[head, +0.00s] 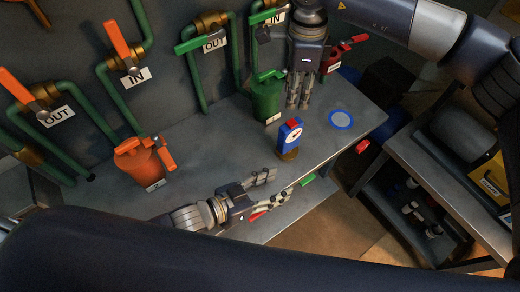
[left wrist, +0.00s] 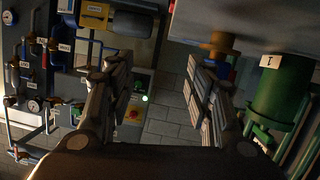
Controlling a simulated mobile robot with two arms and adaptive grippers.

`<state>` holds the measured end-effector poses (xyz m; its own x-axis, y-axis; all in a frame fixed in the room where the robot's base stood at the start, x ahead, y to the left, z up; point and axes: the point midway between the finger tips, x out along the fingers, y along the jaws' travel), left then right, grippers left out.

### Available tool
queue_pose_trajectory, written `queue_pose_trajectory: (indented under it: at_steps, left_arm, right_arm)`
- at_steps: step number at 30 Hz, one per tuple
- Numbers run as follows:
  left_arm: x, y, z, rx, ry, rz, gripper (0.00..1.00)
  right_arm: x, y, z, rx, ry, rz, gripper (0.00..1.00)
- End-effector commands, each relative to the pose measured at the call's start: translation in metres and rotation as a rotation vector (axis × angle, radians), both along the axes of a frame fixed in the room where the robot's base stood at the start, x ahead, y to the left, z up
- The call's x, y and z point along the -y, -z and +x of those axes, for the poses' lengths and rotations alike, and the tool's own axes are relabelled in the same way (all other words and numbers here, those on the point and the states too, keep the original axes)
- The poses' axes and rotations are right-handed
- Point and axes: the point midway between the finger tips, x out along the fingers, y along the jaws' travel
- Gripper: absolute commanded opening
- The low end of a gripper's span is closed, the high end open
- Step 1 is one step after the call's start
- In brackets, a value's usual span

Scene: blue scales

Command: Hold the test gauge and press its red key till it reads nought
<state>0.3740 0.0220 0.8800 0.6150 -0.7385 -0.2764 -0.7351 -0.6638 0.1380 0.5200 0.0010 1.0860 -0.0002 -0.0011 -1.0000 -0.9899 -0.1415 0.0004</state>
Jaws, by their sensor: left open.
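The test gauge (head: 291,133) is blue with a white dial and a red key (head: 294,123) on top. It stands upright on a brass foot on the grey bench (head: 225,150). My left gripper (head: 268,188) is open and empty, below and left of the gauge and apart from it. In the left wrist view its spread fingers (left wrist: 162,98) show, with the brass foot (left wrist: 218,43) upside down behind the right finger, which hides most of the blue body. My right gripper (head: 298,100) points down behind the gauge, clear of it; its finger gap is unclear.
A green canister (head: 266,100) stands left of my right gripper, an orange canister (head: 140,162) at the left. A blue-ringed disc (head: 342,120) lies right of the gauge. Pipes with valve levers line the back wall. A cart (head: 440,165) stands at the right.

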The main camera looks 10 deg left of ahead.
Motion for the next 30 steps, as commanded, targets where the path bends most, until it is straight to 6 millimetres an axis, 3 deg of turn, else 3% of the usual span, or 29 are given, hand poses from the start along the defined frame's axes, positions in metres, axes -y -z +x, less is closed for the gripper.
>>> queue_pose_trajectory:
  at_steps: [1, 3, 6, 14, 30]
  left_arm:
    - [-0.011, -0.007, 0.019, 0.013, -0.022, 0.031, 0.48]
    - [-0.024, -0.014, 0.039, 0.02, -0.041, 0.075, 0.48]
    - [-0.037, -0.023, 0.058, 0.024, -0.051, 0.121, 0.48]
    - [-0.048, -0.035, 0.077, 0.026, -0.044, 0.173, 0.48]
    - [0.006, -0.004, 0.132, 0.026, -0.044, 0.173, 0.48]
  right_arm:
    - [0.0, 0.0, 0.0, 0.0, 0.0, 0.0, 0.33]
    - [0.0, 0.0, 0.0, 0.0, 0.0, 0.0, 0.33]
    - [0.0, 0.0, 0.0, 0.0, 0.0, 0.0, 0.33]
    - [0.0, 0.0, 0.0, 0.0, 0.0, 0.0, 0.33]
    - [0.0, 0.0, 0.0, 0.0, 0.0, 0.0, 0.33]
